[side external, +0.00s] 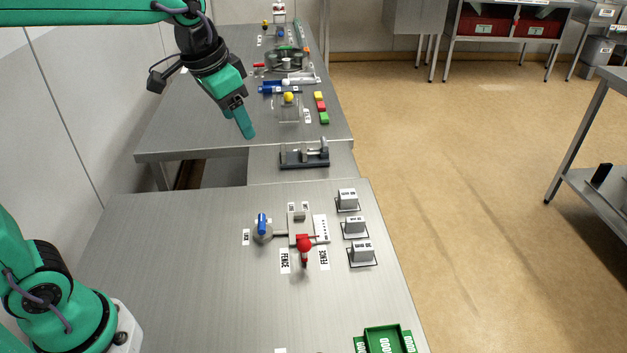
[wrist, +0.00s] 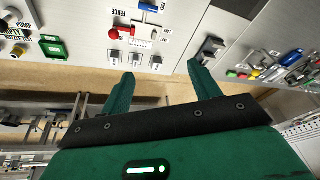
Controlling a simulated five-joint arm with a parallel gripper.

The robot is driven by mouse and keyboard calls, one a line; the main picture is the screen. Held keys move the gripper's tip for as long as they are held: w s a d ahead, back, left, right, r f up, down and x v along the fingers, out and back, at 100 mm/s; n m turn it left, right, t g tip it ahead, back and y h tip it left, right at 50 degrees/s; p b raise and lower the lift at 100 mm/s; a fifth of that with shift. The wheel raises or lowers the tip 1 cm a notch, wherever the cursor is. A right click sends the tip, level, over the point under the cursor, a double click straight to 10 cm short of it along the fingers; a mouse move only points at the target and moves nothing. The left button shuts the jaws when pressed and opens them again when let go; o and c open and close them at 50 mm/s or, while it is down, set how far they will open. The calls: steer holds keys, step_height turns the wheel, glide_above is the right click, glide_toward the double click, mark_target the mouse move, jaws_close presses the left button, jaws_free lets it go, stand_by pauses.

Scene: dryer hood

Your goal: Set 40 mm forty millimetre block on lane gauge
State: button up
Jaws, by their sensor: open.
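Three grey-white blocks stand in a column on black-edged pads at the right of the near bench: a far one (side external: 347,196), a middle one (side external: 354,224) and a near one (side external: 361,249). Their labels are too small to read, so I cannot tell which is the 40 mm block. Left of them is what looks like the lane gauge (side external: 296,223), with a red knob, a blue handle and "FENCE" labels. My gripper (side external: 247,132) is high over the far end, away from the blocks. In the wrist view its fingers (wrist: 163,82) are apart with nothing between them.
A green tray (side external: 385,338) marked "GOOD" sits at the near edge. A dark fixture (side external: 304,158) stands beyond the gauge. The far bench holds a clear stand with a yellow ball (side external: 289,97) and coloured blocks (side external: 321,107). The near bench's left side is bare.

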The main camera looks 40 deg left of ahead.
steer(key=w+d+f+m+g, duration=0.1)
steer(key=w+d+f, duration=0.15)
steer(key=w, duration=0.45)
steer(key=w+d+f+m+g, duration=0.1)
steer(key=w+d+f+m, duration=0.15)
steer(key=w, duration=0.45)
steer(key=m+g, duration=0.2)
glide_above(346, 194)
step_height(346, 194, down, 14)
steer(key=shift+w+f, duration=0.1)
steer(key=shift+f, duration=0.1)
steer(key=shift+w+f, duration=0.1)
steer(key=shift+f, duration=0.1)
steer(key=shift+a+f, duration=0.1)
steer(key=shift+f, duration=3.8)
steer(key=c, duration=1.2)
steer(key=shift+o, duration=0.2)
steer(key=shift+r, duration=0.15)
